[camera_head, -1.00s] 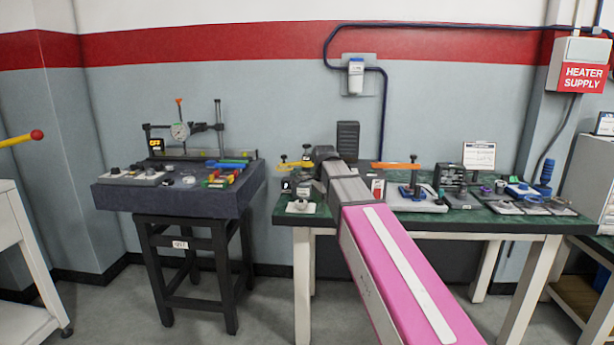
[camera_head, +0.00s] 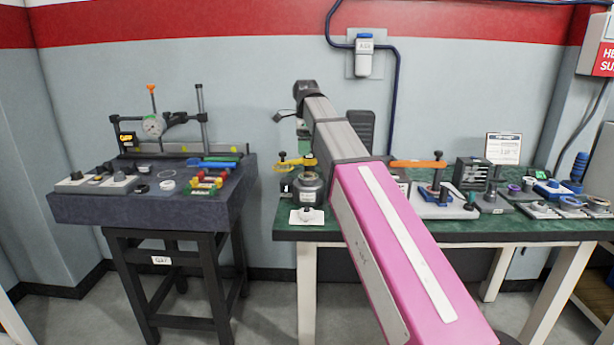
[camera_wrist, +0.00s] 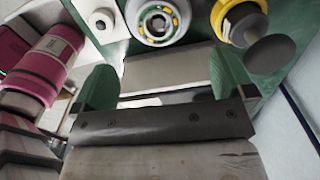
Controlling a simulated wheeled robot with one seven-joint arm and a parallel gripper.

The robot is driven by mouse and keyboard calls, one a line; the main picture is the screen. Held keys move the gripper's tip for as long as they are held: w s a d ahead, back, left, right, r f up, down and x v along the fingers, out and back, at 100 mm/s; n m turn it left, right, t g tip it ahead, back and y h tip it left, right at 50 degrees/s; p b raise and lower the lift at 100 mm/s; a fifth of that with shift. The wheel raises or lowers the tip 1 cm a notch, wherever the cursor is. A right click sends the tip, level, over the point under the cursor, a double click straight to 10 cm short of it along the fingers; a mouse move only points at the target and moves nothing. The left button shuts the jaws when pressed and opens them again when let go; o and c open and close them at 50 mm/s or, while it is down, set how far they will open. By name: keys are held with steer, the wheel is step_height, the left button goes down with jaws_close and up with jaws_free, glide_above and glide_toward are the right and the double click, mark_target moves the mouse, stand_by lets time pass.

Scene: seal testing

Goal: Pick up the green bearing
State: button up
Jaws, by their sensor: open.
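A round, pale-rimmed bearing (camera_wrist: 158,20) with a green ring and yellow balls shows at the top of the wrist view, partly cut off by the picture edge. In the head view my gripper (camera_head: 303,132) is at the end of my pink arm, above the left end of the green bench. A round grey unit (camera_head: 309,187) stands below it; I cannot make out the bearing there.
A white block with a knob (camera_head: 307,216) sits at the bench's front left. A yellow-and-grey part (camera_wrist: 240,22) is right of the bearing. A dark stone table (camera_head: 85,208) with gauges is at the left.

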mark_target(306, 178)
steer(key=f, duration=1)
steer(key=shift+s+d+f, duration=0.1)
steer(key=shift+s+f, duration=0.1)
steer(key=shift+f, duration=0.1)
steer(key=c, duration=1.2)
steer(key=shift+r, duration=0.15)
steer(key=shift+r, duration=0.5)
steer(key=r, duration=0.2)
steer(key=s+r, duration=0.1)
steer(key=shift+a+r, duration=0.25)
steer(key=shift+a, duration=0.1)
steer(key=s+a+r, duration=0.4)
steer(key=s, duration=0.1)
steer(key=s+a+r, duration=0.2)
steer(key=s+a, duration=0.1)
steer(key=shift+r, duration=0.15)
steer(key=shift+w, duration=0.1)
